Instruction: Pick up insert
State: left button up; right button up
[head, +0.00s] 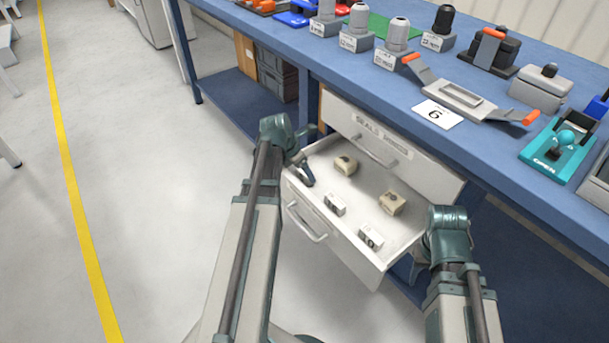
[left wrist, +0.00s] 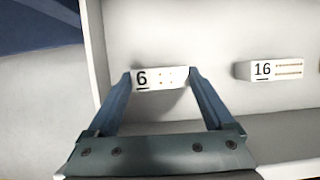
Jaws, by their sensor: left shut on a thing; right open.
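A small white block marked 6 (left wrist: 172,77), with small dots on its face, sits between the fingertips of my left gripper (left wrist: 161,82) in the left wrist view. The gripper is shut on it, close to the drawer's pale wall. In the head view my left gripper (head: 305,172) reaches into the open drawer (head: 310,212) at its left side, and I cannot make out the held block there. My right gripper (head: 422,250) is by the drawer's right front corner; its fingers hardly show. It is open.
A white block marked 16 (left wrist: 270,69) lies right of the held one. The drawer also holds two beige blocks (head: 392,203) and white blocks (head: 370,236). Above, the blue bench (head: 365,82) carries a grey fixture (head: 460,98) and a card marked 6 (head: 438,115).

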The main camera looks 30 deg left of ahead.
aim_at(303, 172)
pick_arm(q)
notch_tip(303, 172, up, 10)
jog(key=p, duration=1)
